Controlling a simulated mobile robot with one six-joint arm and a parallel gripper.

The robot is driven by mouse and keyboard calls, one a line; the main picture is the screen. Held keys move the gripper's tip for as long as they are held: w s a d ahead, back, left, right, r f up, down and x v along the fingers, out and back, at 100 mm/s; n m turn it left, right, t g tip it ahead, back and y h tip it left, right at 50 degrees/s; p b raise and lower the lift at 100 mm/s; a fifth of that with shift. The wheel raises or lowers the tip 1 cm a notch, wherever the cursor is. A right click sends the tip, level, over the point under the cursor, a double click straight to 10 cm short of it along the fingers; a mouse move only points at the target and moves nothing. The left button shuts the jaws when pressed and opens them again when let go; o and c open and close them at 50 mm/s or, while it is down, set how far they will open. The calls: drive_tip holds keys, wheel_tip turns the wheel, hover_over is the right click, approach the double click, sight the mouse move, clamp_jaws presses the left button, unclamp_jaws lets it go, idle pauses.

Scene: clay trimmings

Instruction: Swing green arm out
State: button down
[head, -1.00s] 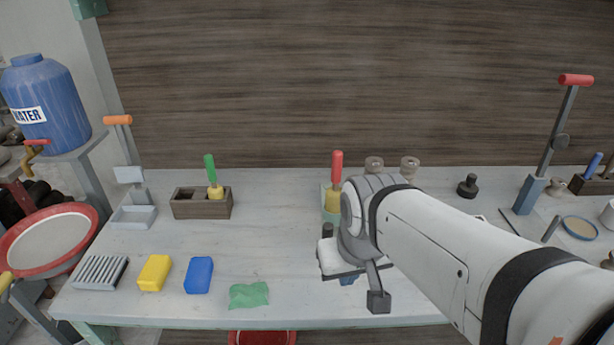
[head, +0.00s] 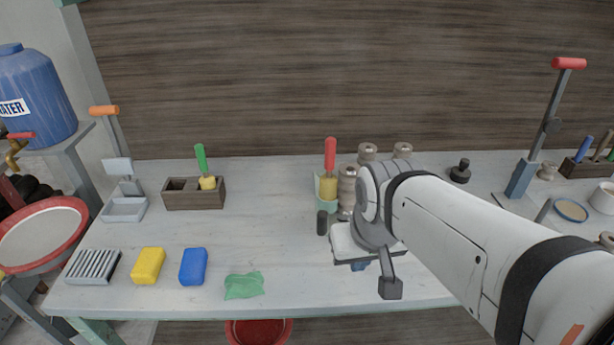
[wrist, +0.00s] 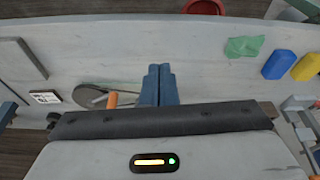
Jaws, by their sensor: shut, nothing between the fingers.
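I cannot make out a green swing arm for certain in either view. A small strip of a green part (head: 68,2) shows at the top left edge of the head view, cut off by the frame. My gripper (wrist: 159,70) shows its two blue fingers side by side, shut with nothing between them, above the pale worktop. In the head view my arm hides most of the gripper, and only a bit of blue finger (head: 358,266) shows below the wrist. The gripper is over the front middle of the table, well apart from that green part.
A green cloth (head: 244,285), blue block (head: 193,266) and yellow block (head: 148,266) lie front left. A wooden holder (head: 194,200) stands at back. A blue water tank (head: 36,100) is left.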

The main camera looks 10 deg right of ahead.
sight(323, 213)
drive_tip(key=c, duration=2.2)
unclamp_jaws()
